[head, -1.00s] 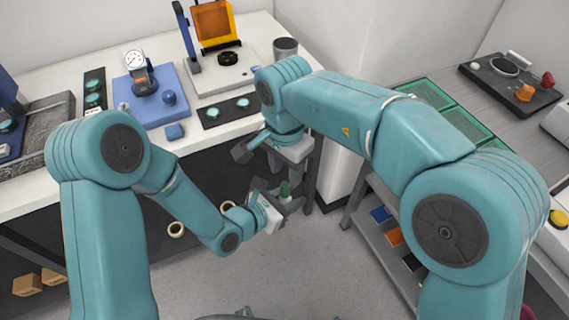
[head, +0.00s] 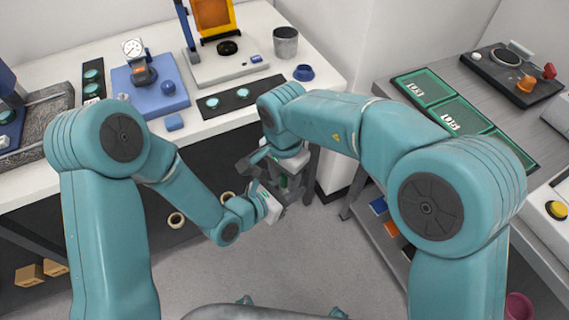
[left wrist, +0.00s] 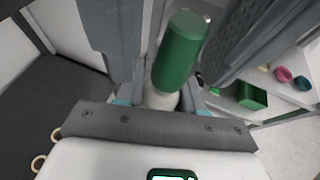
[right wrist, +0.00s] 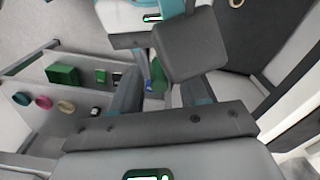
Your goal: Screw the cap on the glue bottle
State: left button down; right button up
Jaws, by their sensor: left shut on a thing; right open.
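My left gripper (head: 279,196) is shut on the glue bottle (left wrist: 161,99), whose pale part sits between its fingers. A green cylinder (left wrist: 182,48), which looks like the cap, stands above that pale part in the left wrist view. I cannot tell whether it is seated. My right gripper (head: 276,169) is open, just above and behind the left one. Its grey fingers stand at both sides of the green cylinder. In the right wrist view the green part (right wrist: 158,76) shows between its fingers, partly hidden by a dark grey block. I cannot tell whether they touch it.
A white bench (head: 330,78) at the back holds a blue gauge stand (head: 150,100), a grey cup (head: 286,42) and a blue dish (head: 303,72). A grey table with green trays (head: 424,87) stands right. A shelf is below it. Open floor lies in front.

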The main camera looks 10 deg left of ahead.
jog(key=shift+f, duration=0.3)
grip_shut()
jog(key=m, duration=0.4)
jog(key=shift+m, duration=0.3)
jog(key=m, duration=0.5)
jog(key=shift+m, duration=0.3)
